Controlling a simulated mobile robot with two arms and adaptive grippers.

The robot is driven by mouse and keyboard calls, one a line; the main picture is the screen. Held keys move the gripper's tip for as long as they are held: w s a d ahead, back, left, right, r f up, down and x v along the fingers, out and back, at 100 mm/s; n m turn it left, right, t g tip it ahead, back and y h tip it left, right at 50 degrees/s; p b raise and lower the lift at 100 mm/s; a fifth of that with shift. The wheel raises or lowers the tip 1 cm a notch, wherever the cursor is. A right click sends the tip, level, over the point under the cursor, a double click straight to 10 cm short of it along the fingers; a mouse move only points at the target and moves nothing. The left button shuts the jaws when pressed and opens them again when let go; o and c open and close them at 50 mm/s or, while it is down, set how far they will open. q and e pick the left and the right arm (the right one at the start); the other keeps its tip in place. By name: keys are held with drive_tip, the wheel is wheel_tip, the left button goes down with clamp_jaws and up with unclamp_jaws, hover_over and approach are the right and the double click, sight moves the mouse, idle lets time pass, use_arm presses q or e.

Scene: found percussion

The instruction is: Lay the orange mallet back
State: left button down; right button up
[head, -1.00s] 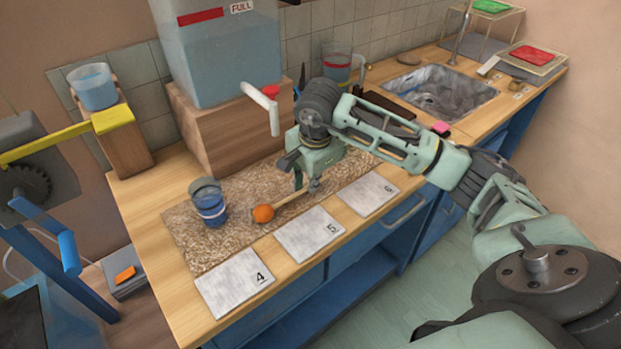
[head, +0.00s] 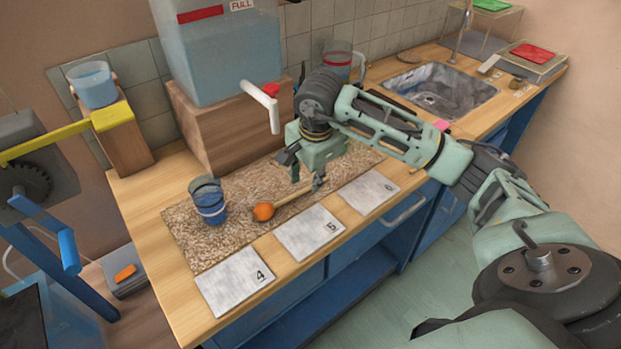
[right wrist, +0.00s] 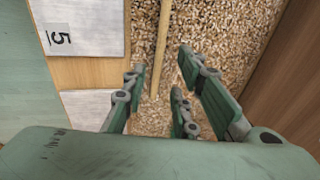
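The orange mallet has a round orange head (head: 263,211) and a pale wooden handle (head: 290,199). It lies on the speckled brown mat (head: 190,245), with its head toward the left and its handle running right and back toward my right gripper (head: 306,178). That gripper points down over the handle end, its fingers spread apart. In the right wrist view the handle (right wrist: 162,40) runs between the open fingers (right wrist: 160,72), with clear gaps on both sides. The handle's end is low between the fingers. My left gripper is not in view.
A blue-banded cup (head: 209,205) stands on the mat left of the mallet. Numbered plates, including 4 (head: 235,280) and 5 (head: 309,232), line the front edge. A water tank (head: 220,60) with a white tap (head: 262,103) stands behind. A sink (head: 440,88) is right.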

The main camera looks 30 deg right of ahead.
drive_tip(key=v, duration=1)
drive_tip(key=shift+r+b, duration=0.3)
drive_tip(key=shift+r, duration=0.1)
drive_tip(key=shift+s, duration=0.15)
